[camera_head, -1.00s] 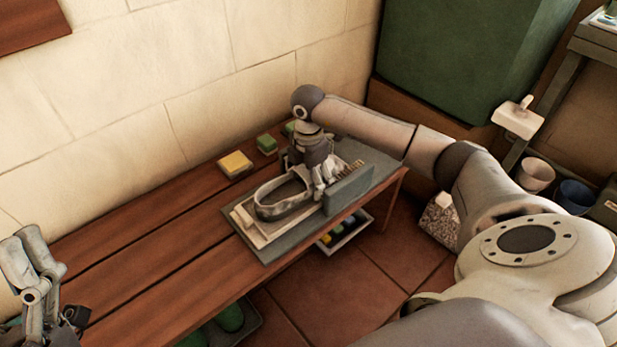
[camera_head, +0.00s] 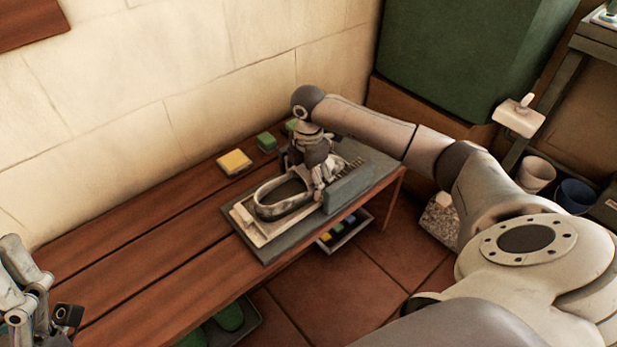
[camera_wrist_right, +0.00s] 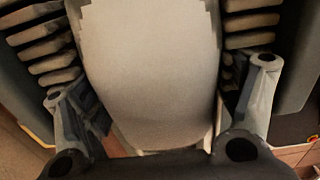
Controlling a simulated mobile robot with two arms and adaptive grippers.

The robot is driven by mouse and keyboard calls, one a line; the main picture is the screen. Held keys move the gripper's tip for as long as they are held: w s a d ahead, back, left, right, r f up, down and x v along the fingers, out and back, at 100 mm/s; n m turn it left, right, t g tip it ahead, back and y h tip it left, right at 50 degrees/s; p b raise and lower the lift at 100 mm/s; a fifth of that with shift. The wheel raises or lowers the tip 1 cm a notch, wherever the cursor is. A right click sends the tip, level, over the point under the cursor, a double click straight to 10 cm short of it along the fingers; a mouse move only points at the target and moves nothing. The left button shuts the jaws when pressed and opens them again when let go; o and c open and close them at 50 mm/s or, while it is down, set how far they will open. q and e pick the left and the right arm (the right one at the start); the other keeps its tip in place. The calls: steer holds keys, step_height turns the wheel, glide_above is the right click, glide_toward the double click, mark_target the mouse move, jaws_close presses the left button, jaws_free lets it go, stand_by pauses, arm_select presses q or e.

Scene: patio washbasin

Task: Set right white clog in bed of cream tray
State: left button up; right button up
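The white clog (camera_head: 291,207) lies lengthwise over the cream tray (camera_head: 243,219), its dark opening facing up. Whether its sole rests fully on the tray's bed is hidden. My right gripper (camera_head: 320,182) is at the clog's far right end. In the right wrist view the pale clog (camera_wrist_right: 150,70) fills the space between the fingers of the right gripper (camera_wrist_right: 160,110), which stand wide apart at its sides. Whether they press on it is unclear. My left gripper (camera_head: 28,300) is cut off at the left edge.
The tray sits on a grey board (camera_head: 268,250) on a slatted wooden bench (camera_head: 150,265). A grey upright block (camera_head: 349,187) stands right of the clog. A yellow sponge (camera_head: 234,162) and a green block (camera_head: 266,141) lie near the wall. The bench's left part is clear.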

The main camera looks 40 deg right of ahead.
steer(key=o, duration=0.3)
step_height(320, 180, up, 12)
steer(key=shift+r, duration=0.1)
stand_by(0.5)
